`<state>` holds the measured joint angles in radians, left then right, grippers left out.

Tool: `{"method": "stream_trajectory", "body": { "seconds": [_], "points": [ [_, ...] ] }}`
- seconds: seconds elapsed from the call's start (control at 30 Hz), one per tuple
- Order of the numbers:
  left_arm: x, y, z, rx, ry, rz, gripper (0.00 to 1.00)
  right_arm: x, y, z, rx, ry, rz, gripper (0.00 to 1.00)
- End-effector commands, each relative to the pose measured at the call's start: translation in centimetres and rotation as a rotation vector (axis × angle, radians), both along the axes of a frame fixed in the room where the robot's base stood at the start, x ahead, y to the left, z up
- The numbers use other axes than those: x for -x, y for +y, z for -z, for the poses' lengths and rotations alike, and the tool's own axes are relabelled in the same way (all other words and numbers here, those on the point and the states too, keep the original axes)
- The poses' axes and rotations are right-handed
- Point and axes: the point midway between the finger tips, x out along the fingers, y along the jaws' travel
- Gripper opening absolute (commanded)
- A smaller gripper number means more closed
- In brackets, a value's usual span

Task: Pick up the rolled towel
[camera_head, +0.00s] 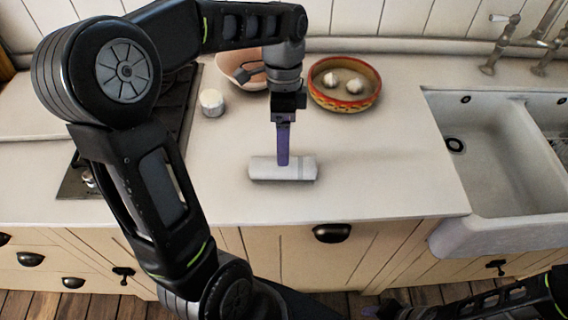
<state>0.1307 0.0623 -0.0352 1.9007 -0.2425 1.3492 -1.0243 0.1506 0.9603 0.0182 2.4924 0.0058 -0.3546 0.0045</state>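The rolled towel (268,171) is a short white-grey roll lying crosswise on the pale counter. A darker band shows near its right end. My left gripper (283,160) points down at the middle of the towel, and its purple finger overlaps the towel's far upper edge. The fingers line up in this view, so I cannot tell their gap or whether they touch the towel. My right gripper (378,311) is low at the bottom edge, in front of the cabinets and away from the towel. Its fingers are too small and partly cut off to read.
Behind the towel stand an orange-rimmed bowl (345,101) with white round items, a pinkish bowl (233,66) and a small white jar (212,103). A dark stovetop (176,112) is at left, a white sink (487,170) at right. The counter (390,180) right of the towel is clear.

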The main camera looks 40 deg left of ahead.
Motion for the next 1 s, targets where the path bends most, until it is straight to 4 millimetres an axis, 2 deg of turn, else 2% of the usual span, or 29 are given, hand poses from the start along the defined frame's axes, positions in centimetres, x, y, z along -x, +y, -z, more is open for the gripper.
{"method": "stream_trajectory", "body": {
  "seconds": [0.1,0.43,0.8,1.0],
  "points": [
    [0.2,-0.1,0.7,0.0,0.001,-0.001,0.8,0.0,0.0,-0.1,0.0,0.0,0.0,0.36],
    [0.3,-0.1,1.1,0.001,0.001,0.0,0.8,0.0,0.0,-0.2,0.001,0.001,0.0,0.36],
    [1.2,-0.6,5.5,0.002,0.002,0.0,0.8,0.2,-0.1,-1.3,0.004,0.006,0.001,0.36],
    [1.1,-0.6,5.9,0.001,-0.001,0.0,0.8,0.2,-0.1,-1.2,0.004,0.006,0.001,0.36]
  ]
}}
